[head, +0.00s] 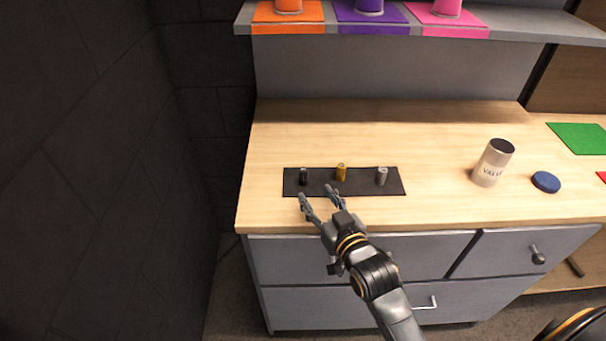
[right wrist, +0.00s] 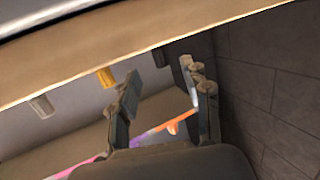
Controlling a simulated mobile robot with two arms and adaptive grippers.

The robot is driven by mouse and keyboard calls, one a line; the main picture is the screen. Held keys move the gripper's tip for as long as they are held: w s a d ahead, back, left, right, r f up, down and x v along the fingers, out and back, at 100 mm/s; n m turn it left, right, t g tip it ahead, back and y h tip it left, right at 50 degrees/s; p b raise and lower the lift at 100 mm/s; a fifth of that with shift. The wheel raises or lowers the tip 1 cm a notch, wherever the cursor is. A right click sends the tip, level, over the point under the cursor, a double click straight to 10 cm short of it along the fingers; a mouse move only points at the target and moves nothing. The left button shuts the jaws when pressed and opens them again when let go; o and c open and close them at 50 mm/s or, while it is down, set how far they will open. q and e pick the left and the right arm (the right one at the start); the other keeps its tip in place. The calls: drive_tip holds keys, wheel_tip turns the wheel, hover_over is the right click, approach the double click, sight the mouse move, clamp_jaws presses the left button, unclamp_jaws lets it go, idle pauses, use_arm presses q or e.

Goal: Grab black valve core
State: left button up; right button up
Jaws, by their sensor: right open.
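The black valve core (head: 304,176) stands upright at the left end of a dark mat (head: 352,190) on the wooden worktop. A gold core (head: 341,172) and a silver core (head: 382,176) stand to its right. My right gripper (head: 318,194) is open and empty at the mat's front edge, its fingertips just in front of the black core and apart from it. In the right wrist view the fingers (right wrist: 160,80) are spread, with the gold core (right wrist: 106,77) and silver core (right wrist: 41,106) off to the left. My left gripper is out of view.
A white can labelled valve (head: 492,164) and a blue lid (head: 546,181) stand to the right on the worktop (head: 430,140). A shelf above holds orange, purple and pink mats (head: 370,22). A dark wall (head: 90,150) rises on the left. Drawers are below.

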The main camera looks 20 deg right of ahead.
sight(305, 178)
drive_tip(key=shift+w+f, duration=0.1)
drive_tip(key=shift+w, duration=0.5)
drive_tip(key=shift+w+a, duration=0.1)
drive_tip(key=shift+w, duration=0.1)
drive_tip(key=shift+w+p, duration=0.3)
drive_tip(key=shift+w, duration=0.45)
drive_tip(key=w, duration=0.3)
drive_tip(key=shift+w+a+f, duration=0.15)
drive_tip(key=shift+w, duration=0.05)
drive_tip(key=shift+w+f, duration=0.1)
drive_tip(key=shift+c, duration=0.9)
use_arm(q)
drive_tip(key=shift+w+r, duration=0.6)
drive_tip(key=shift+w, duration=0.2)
use_arm(e)
clamp_jaws()
